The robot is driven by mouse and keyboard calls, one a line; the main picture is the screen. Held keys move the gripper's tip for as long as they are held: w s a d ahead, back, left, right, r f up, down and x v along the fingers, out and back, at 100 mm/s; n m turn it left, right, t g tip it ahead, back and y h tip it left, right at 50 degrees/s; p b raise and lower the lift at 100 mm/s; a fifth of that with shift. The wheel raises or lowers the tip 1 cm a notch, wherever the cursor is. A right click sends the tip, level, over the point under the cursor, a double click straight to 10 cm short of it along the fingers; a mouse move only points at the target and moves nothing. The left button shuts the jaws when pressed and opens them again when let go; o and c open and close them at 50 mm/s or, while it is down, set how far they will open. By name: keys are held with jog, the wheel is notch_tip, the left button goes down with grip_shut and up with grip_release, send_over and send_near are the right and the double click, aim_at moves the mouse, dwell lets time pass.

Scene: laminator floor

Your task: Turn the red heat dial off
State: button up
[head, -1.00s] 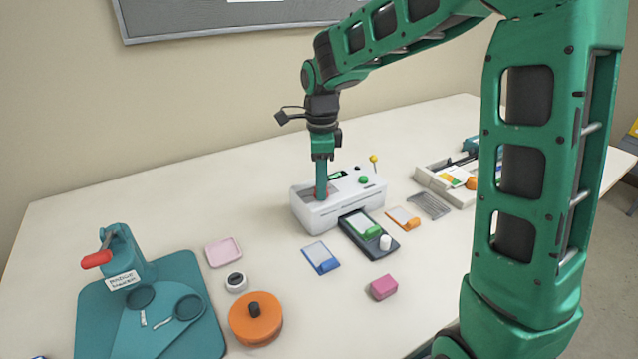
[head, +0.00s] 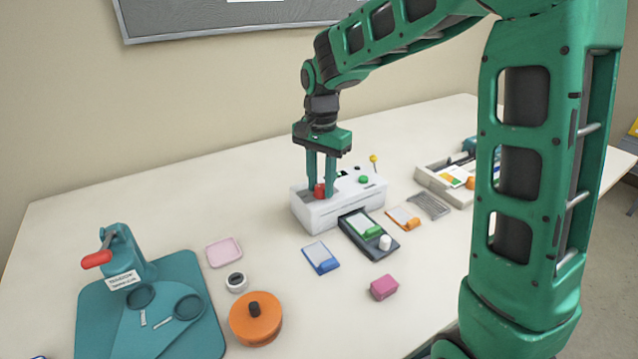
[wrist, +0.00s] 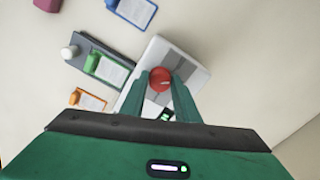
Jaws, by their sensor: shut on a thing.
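The red heat dial (head: 319,190) sits on top of the white laminator (head: 318,214). It also shows in the wrist view (wrist: 160,79) as a round red knob between the fingertips. My gripper (head: 321,190) points straight down over the laminator, with one green finger on each side of the dial, shut on it. In the wrist view my gripper (wrist: 161,84) has its two green fingers reaching to the dial's sides. A pointer mark or setting on the dial is too small to read.
A green button (head: 364,179) and a yellow-tipped lever (head: 374,158) stand on the laminator near the dial. A dark tray (head: 372,240) with a green-clipped card is at its front. A grey tray of items (head: 430,180) is to the right.

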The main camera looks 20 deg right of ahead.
aim_at(320, 186)
jog(key=shift+w+r+n, duration=0.1)
jog(key=shift+w+n, duration=0.05)
jog(key=shift+n, duration=0.85)
jog(key=shift+w+r+n, duration=0.1)
jog(key=shift+n, duration=0.9)
jog(key=o, duration=1)
jog(key=shift+f, duration=0.1)
jog(key=shift+o, duration=0.2)
jog(key=shift+s, duration=0.1)
notch_tip(320, 186, up, 11)
jog(key=shift+f, duration=0.2)
